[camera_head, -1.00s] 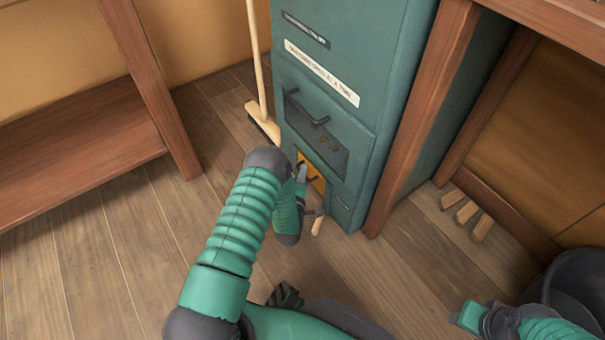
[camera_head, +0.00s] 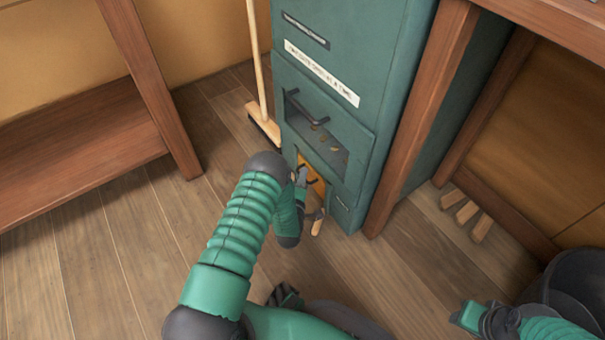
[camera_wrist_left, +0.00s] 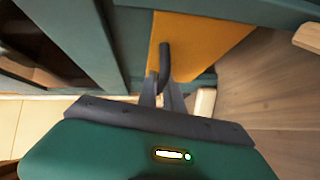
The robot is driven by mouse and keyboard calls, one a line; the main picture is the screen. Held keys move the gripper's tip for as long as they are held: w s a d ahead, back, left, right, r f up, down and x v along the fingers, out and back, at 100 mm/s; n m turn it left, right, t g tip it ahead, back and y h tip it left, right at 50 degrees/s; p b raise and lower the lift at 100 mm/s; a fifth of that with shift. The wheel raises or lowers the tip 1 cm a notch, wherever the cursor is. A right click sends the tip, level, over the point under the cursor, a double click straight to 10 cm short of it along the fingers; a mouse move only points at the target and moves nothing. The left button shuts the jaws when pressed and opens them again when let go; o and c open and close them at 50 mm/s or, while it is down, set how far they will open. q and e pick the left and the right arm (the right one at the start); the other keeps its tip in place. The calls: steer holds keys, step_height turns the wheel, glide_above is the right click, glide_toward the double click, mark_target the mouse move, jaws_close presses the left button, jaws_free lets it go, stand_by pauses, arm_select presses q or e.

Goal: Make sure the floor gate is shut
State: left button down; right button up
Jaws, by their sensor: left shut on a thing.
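The tall teal cabinet (camera_head: 345,30) has a low orange panel (camera_head: 318,187) near the floor, which appears to be the floor gate. In the left wrist view the orange panel (camera_wrist_left: 205,38) sits between teal edges and carries a dark bent handle (camera_wrist_left: 165,62). My left gripper (camera_head: 303,172) is at this panel. In the left wrist view its fingers (camera_wrist_left: 163,93) are closed on the lower end of the handle. My arm hides part of the panel, and I cannot tell whether it is fully shut. My right gripper (camera_head: 468,317) is at the lower right, away from the cabinet.
Above the panel is a dark opening (camera_head: 325,140) with a handle and small brown bits. A broom (camera_head: 262,120) stands left of the cabinet. Wood blocks (camera_head: 468,212) and a dark bucket (camera_head: 580,285) are at right. Floor at left is clear.

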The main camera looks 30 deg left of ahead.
arm_select(q)
step_height(320, 180, down, 7)
steer(key=shift+s+f, duration=0.15)
steer(key=shift+f, duration=0.05)
steer(key=c, duration=1.5)
jaws_free()
steer(key=shift+f, duration=0.2)
steer(key=shift+r, duration=0.1)
arm_select(e)
steer(key=shift+s, duration=0.1)
